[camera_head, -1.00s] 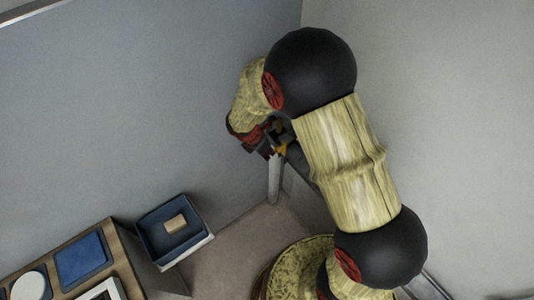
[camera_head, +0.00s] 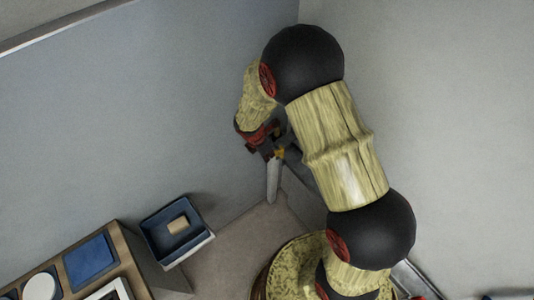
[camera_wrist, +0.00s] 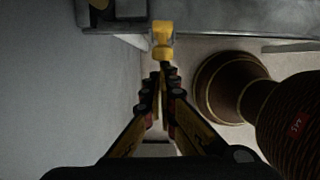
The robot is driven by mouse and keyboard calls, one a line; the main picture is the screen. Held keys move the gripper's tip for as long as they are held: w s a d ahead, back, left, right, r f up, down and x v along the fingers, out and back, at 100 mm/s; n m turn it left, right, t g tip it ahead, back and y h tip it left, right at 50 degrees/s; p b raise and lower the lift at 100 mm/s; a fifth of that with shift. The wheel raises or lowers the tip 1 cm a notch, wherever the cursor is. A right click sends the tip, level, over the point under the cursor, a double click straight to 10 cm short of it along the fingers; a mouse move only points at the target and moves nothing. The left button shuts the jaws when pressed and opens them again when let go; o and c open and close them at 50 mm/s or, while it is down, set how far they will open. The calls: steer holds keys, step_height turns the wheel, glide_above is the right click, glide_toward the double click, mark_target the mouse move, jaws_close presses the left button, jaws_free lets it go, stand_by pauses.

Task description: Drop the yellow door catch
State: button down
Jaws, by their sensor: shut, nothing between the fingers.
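The yellow door catch (camera_wrist: 162,36) shows in the wrist view just beyond my fingertips, at the edge of a grey ledge. It has a grey part at its middle. In the head view a small yellow patch (camera_head: 279,154), likely the same catch, shows beside the gripper, mostly hidden by the arm. My gripper (camera_wrist: 162,78) is shut and empty, its fingertips close together just short of the catch. I cannot tell whether they touch it. In the head view my gripper (camera_head: 268,144) is near the wall corner, partly hidden.
A blue tray (camera_head: 157,217) holding a tan block (camera_head: 178,225) stands at the lower left. Beside it is a brown-edged bench (camera_head: 130,258) with a blue square (camera_head: 87,262) and a white round piece (camera_head: 40,287). Grey walls close in behind and to the right. A grey ledge (camera_wrist: 205,17) runs across the wrist view's top.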

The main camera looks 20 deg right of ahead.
mark_target(281, 147)
steer(key=shift+w+d+r+y+p, duration=0.1)
steer(key=shift+d+r+y+p, duration=0.25)
steer(key=shift+p, duration=1.35)
steer(key=shift+y, duration=0.65)
steer(key=d+p, duration=0.1)
steer(key=p, duration=0.3)
steer(key=w+d+r+p, duration=0.1)
steer(key=d+p, duration=0.1)
steer(key=p, duration=0.2)
steer(key=d+r+p, duration=0.1)
steer(key=d+p, duration=0.1)
steer(key=p, duration=0.3)
steer(key=shift+w+d, duration=0.15)
steer(key=shift+w, duration=0.2)
steer(key=shift+w+d+f+p, duration=0.15)
steer(key=shift+d+p, duration=0.1)
steer(key=shift+d, duration=0.25)
steer(key=shift+w+d+p, duration=0.2)
steer(key=shift+d+p, duration=0.1)
steer(key=shift+d, duration=0.15)
steer(key=shift+w+d+f+p, duration=0.15)
steer(key=shift+d+p, duration=0.1)
steer(key=shift+d, duration=0.4)
steer(key=shift+w+r, duration=0.1)
steer(key=shift+r+p, duration=0.75)
steer(key=shift+p, duration=0.1)
